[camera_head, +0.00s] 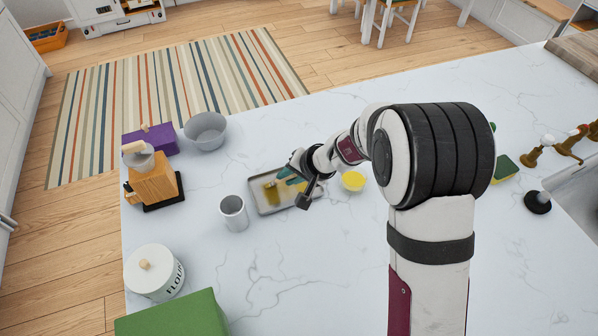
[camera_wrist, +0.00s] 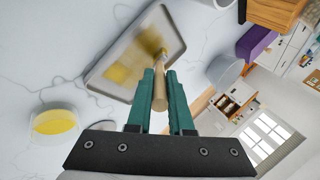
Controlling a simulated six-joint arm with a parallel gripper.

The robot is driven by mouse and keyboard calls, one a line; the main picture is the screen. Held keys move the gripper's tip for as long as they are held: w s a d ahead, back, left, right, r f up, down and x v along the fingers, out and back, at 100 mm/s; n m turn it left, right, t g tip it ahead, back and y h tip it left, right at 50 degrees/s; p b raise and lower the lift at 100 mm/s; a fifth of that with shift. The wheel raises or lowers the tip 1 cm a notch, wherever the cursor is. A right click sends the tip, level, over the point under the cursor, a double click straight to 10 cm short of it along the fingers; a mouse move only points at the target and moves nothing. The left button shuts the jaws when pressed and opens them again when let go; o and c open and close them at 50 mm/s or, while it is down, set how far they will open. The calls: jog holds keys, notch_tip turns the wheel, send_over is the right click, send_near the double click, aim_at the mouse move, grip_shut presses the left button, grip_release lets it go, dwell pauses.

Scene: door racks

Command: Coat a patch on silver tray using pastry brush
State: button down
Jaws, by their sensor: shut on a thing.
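The silver tray (camera_head: 268,208) lies flat on the marble counter, and it also shows in the wrist view (camera_wrist: 141,38). A yellow coating (camera_wrist: 122,73) covers part of its floor, with a fainter yellow area towards the brush. My gripper (camera_wrist: 160,73) is shut on the wooden handle of the pastry brush (camera_wrist: 159,92). The brush head (camera_wrist: 161,53) points at the tray; whether its bristles touch the surface I cannot tell. In the head view my gripper (camera_head: 287,176) is over the tray and hides part of it. A bowl of yellow liquid (camera_head: 353,180) stands right of the tray.
A grey cup (camera_head: 233,212) stands close left of the tray. A grey bowl (camera_head: 206,131), a purple box (camera_head: 150,141), a wooden block (camera_head: 155,180), a flour canister (camera_head: 153,272) and a green box (camera_head: 175,316) stand farther left. The counter in front of the tray is clear.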

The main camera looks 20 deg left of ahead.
jog(key=s, duration=0.1)
jog(key=s+a, duration=0.1)
jog(key=s, duration=0.1)
jog(key=shift+s, duration=0.1)
jog(key=shift+w+d, duration=4.55)
jog(key=shift+s+a, duration=4.2)
jog(key=shift+s, duration=1.05)
notch_tip(320, 180, up, 8)
